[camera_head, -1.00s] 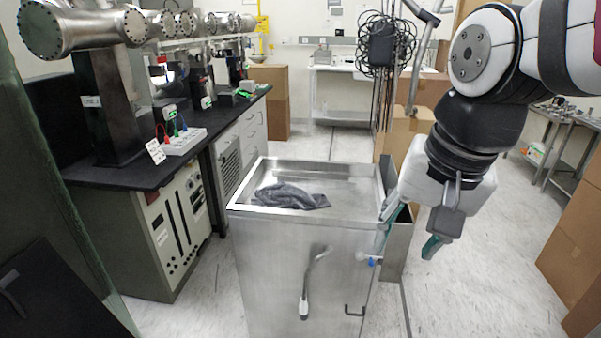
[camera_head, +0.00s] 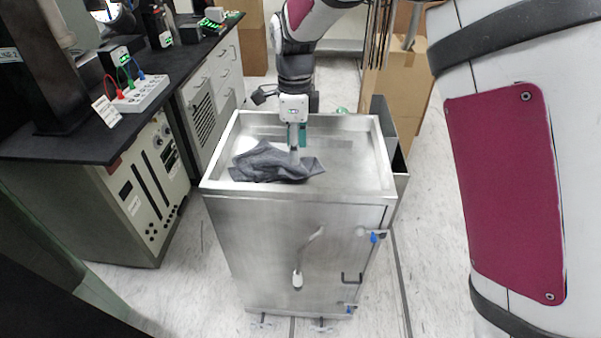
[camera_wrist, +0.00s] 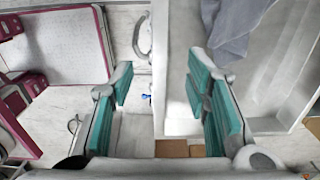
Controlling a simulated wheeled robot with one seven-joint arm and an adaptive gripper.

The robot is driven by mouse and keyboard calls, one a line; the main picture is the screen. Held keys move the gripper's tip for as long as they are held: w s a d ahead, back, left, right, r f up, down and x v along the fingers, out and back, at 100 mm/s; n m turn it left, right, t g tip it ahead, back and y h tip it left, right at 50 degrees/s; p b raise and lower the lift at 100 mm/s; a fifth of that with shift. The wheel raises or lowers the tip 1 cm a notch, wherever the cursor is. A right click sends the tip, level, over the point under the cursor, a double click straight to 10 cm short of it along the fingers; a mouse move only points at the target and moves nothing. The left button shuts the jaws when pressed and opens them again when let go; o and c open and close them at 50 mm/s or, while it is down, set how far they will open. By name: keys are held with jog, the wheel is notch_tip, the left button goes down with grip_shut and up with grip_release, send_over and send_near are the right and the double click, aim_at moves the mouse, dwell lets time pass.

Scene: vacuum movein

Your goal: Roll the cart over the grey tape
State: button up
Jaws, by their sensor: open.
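The steel cart (camera_head: 290,240) stands upright in the middle of the head view, with a shallow tray top and a curved lever handle on its near face. A crumpled grey cloth (camera_head: 268,162) lies in the tray. My gripper (camera_head: 297,148) is over the tray beside the cloth, fingers down. In the wrist view my gripper (camera_wrist: 160,82) is open and empty, and the near rim of the cart (camera_wrist: 158,65) runs between its fingers in the picture. I cannot tell its height above the rim. A thin dark grey strip (camera_head: 402,285) runs along the floor right of the cart.
A black-topped bench (camera_head: 150,115) with instruments stands close on the left. Cardboard boxes (camera_head: 395,90) stand behind the cart at the right, and a dark open bin (camera_head: 385,120) is beside it. Pale floor (camera_head: 430,220) shows to the right.

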aim_at(297, 189)
notch_tip(297, 189, down, 14)
jog(key=shift+r+p, duration=0.15)
jog(key=shift+p, duration=0.15)
dwell(0.3)
grip_shut()
